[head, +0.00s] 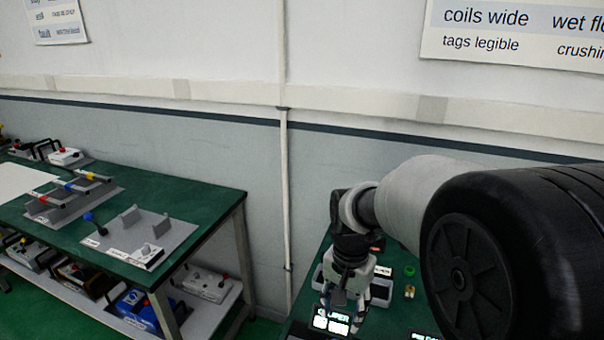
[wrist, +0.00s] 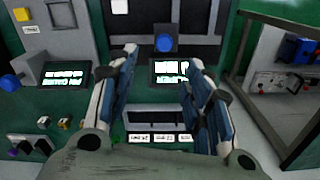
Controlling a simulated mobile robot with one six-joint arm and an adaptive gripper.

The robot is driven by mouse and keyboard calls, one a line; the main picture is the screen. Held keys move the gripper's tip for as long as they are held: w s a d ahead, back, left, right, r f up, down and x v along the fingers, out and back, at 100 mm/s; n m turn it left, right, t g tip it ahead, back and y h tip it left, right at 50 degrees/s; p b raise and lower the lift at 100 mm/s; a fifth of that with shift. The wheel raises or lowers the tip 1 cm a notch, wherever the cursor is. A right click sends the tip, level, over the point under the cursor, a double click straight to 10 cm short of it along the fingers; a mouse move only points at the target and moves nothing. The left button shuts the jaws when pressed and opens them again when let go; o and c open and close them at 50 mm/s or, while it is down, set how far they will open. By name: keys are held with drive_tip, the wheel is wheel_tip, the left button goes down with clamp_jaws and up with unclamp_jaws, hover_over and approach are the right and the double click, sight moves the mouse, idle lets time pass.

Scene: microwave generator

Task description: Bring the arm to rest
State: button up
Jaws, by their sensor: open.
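My gripper (head: 343,306) hangs pointing down over the green bench (head: 306,304) at the lower middle of the head view. In the wrist view my gripper (wrist: 162,62) shows two blue-padded fingers spread apart, with nothing between them. My arm reaches in from the right of the head view and bends down at the wrist. Between and beyond the fingers are a lit display (wrist: 170,72) and a blue knob (wrist: 165,44). I cannot tell the exact height of the fingertips above the bench.
A second display (wrist: 62,75) and another blue knob (wrist: 10,82) are at left in the wrist view. A dark box with white labels (wrist: 158,138) lies below the fingers. A second green bench (head: 205,190) with fixtures stands left, across a gap.

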drive_tip(key=s+d+r+n+t, duration=0.1)
drive_tip(key=s+r, duration=0.4)
drive_tip(key=s, duration=0.5)
drive_tip(key=s+d+r+n+t, duration=0.2)
drive_tip(key=s+r+n, duration=0.3)
drive_tip(key=s, duration=0.6)
drive_tip(key=shift+d+n+t, duration=0.25)
drive_tip(key=shift+n+t, duration=0.35)
drive_tip(key=shift+t, duration=0.1)
drive_tip(key=shift+s, duration=0.1)
drive_tip(key=shift+c, duration=0.5)
